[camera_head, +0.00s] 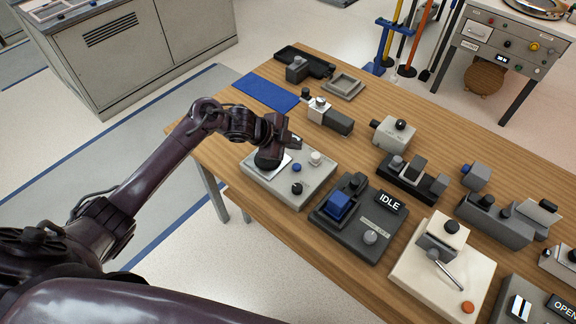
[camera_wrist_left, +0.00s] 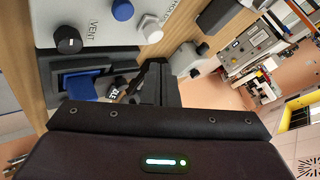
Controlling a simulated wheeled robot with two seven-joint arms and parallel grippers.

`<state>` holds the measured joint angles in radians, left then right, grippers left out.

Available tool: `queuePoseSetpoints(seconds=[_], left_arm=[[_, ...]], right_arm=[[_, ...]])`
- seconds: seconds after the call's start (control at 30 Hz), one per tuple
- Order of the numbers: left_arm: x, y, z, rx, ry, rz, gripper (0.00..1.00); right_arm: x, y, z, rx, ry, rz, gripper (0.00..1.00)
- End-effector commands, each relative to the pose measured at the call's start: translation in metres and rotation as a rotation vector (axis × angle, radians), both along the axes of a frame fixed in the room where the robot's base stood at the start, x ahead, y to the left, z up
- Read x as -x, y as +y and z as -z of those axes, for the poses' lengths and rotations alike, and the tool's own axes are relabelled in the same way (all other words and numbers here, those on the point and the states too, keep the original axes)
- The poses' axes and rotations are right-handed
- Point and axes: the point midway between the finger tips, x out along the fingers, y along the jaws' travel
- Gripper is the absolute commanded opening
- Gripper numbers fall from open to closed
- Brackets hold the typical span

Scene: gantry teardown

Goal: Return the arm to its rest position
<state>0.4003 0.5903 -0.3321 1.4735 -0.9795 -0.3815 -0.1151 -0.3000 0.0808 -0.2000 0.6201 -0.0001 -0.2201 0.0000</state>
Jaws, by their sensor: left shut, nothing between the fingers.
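My left arm reaches in from the left in the head view. My left gripper (camera_head: 292,142) is shut and empty, held above the light grey panel (camera_head: 312,190) at the table's near left edge. In the left wrist view its dark fingers (camera_wrist_left: 157,84) show beyond the wrist housing. The panel carries a black knob (camera_head: 297,188), a blue knob (camera_head: 296,167) and a pale knob (camera_head: 315,157). The gripper and wrist hide part of its far left side. I cannot tell whether the gripper touches anything there. My right gripper is not in view.
Beside the panel stands a dark station (camera_head: 339,236) with a blue block (camera_head: 338,205) and an IDLE display (camera_head: 389,202). Several fixtures crowd the wooden table (camera_head: 262,119) to the right. A blue mat (camera_head: 266,92) lies at the far left. Floor left of the table is open.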

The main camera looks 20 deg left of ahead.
Motion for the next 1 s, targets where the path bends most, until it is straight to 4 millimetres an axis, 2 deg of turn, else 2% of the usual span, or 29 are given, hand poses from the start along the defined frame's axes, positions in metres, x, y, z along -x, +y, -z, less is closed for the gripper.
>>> queuePoseSetpoints(seconds=[0.37, 0.47, 0.53, 0.63, 0.7, 0.8, 1.0], left_arm=[[0.001, -0.001, 0.000, 0.001, 0.000, -0.001, 0.00], [0.006, -0.010, 0.005, -0.001, -0.002, -0.025, 0.00], [0.016, -0.023, 0.011, -0.002, -0.002, -0.074, 0.00], [0.041, -0.043, 0.016, 0.006, 0.009, -0.211, 0.00], [0.065, -0.049, 0.014, 0.023, 0.041, -0.352, 0.00], [0.102, -0.044, 0.008, 0.050, 0.116, -0.561, 0.00], [0.165, -0.023, -0.002, 0.088, 0.279, -0.859, 0.00]], right_arm=[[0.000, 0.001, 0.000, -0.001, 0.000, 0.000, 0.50], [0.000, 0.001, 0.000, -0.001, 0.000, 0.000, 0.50], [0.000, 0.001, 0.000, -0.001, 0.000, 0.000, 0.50], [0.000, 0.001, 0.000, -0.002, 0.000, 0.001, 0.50], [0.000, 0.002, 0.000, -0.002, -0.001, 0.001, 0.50], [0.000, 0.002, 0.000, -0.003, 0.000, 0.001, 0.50], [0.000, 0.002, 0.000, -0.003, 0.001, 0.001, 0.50]])
